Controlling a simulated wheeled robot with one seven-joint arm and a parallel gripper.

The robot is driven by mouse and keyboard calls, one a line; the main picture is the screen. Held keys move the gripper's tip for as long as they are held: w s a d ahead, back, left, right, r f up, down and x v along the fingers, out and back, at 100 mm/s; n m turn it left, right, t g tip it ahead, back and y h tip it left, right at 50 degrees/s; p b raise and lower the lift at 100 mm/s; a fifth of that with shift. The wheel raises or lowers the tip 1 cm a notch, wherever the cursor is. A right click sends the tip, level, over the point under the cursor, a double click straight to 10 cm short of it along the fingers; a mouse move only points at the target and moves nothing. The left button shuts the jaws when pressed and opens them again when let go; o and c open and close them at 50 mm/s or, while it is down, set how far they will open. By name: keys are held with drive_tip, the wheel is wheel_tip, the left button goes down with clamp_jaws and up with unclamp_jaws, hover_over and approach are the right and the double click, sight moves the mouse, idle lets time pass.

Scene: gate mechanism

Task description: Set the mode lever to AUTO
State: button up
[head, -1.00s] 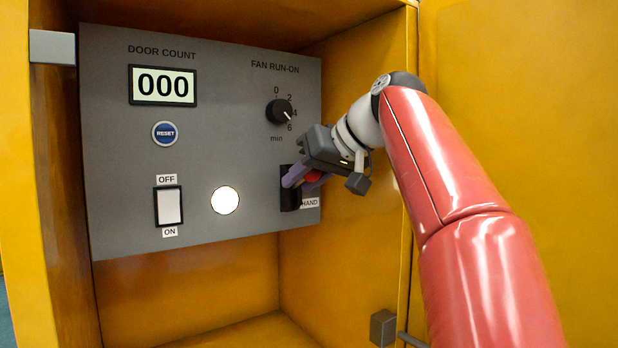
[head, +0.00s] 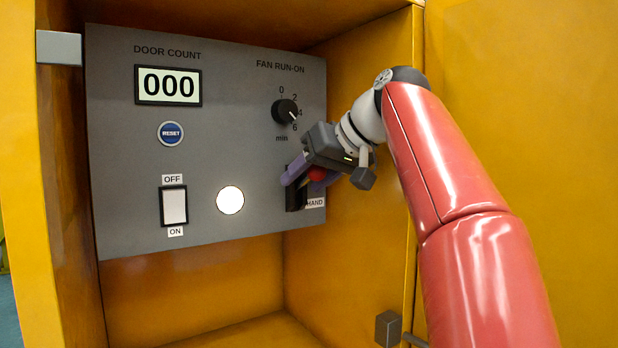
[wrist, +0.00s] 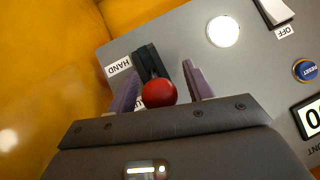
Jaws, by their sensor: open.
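The mode lever has a round red knob (head: 317,174) and rises from a black slot plate (head: 295,198) low on the right of the grey panel. The knob also shows in the wrist view (wrist: 159,92), between the two purple fingers. The HAND label (head: 315,202) is beside the lower end of the slot. A second label (wrist: 138,104) is mostly hidden behind a finger and the knob. The lever's exact setting is hard to tell.
The panel also carries the fan dial (head: 285,111) above the lever, a lit white lamp (head: 230,200), an OFF/ON rocker (head: 173,206), a blue RESET button (head: 171,133) and a counter (head: 168,85) reading 000. The yellow cabinet wall (head: 370,130) stands close on the right.

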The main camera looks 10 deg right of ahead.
drive_tip(key=v, duration=0.7)
drive_tip(key=shift+s+d+r, duration=0.2)
drive_tip(key=shift+s, duration=0.05)
drive_tip(key=shift+f, duration=0.1)
drive_tip(key=s+f+m+g+h, duration=0.1)
drive_tip(key=s+f, duration=0.6)
drive_tip(key=f, duration=0.7)
drive_tip(key=s+f+m+g+h, duration=0.1)
drive_tip(key=s+f+h, duration=0.2)
drive_tip(key=s+f, duration=0.4)
drive_tip(key=s+f+m+h, duration=0.1)
drive_tip(key=s+f, duration=0.6)
drive_tip(key=f, duration=1.4)
drive_tip(key=shift+f+m+g+h, duration=0.35)
drive_tip(key=shift+m+g+h, duration=0.05)
drive_tip(key=shift+h, duration=0.4)
drive_tip(key=shift+s, duration=0.15)
